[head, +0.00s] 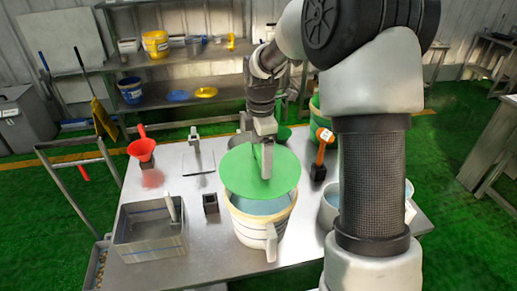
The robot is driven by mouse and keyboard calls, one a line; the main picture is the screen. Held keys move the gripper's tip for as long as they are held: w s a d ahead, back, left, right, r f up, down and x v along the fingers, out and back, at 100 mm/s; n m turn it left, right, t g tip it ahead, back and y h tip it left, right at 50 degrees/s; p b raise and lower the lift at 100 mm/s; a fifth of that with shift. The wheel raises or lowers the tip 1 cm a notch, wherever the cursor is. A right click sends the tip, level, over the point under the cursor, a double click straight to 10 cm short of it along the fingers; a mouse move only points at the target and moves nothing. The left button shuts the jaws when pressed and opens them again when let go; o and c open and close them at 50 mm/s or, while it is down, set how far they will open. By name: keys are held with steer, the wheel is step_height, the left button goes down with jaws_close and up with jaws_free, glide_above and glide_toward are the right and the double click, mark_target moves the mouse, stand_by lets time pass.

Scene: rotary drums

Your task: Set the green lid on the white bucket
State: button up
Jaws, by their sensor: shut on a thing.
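The green lid (232,178) is a flat green disc in the head view. My gripper (265,165) is shut on the lid near its middle, where a green raised part shows between the fingers. The white bucket (250,228) stands upright on the table below the lid, with a handle at its front. The lid overlaps the bucket's back part in the picture and appears tilted and above it. The bucket's open front shows a bluish inside. The bucket's back rim is hidden behind the lid.
A grey metal bin (150,250) stands left on the steel table (215,260). An orange-handled tool (323,137) stands in a dark holder to the right. Another container (329,208) is partly hidden by my arm.

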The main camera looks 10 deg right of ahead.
steer(key=shift+s, duration=0.15)
steer(key=shift+d+f+b, duration=0.1)
steer(key=shift+f+b, duration=1.7)
steer(key=shift+f, duration=1.05)
steer(key=shift+f+b, duration=0.4)
steer(key=shift+f, duration=0.8)
steer(key=o, duration=1.2)
steer(key=shift+r, duration=0.1)
step_height(320, 180, up, 17)
steer(key=shift+r, duration=0.2)
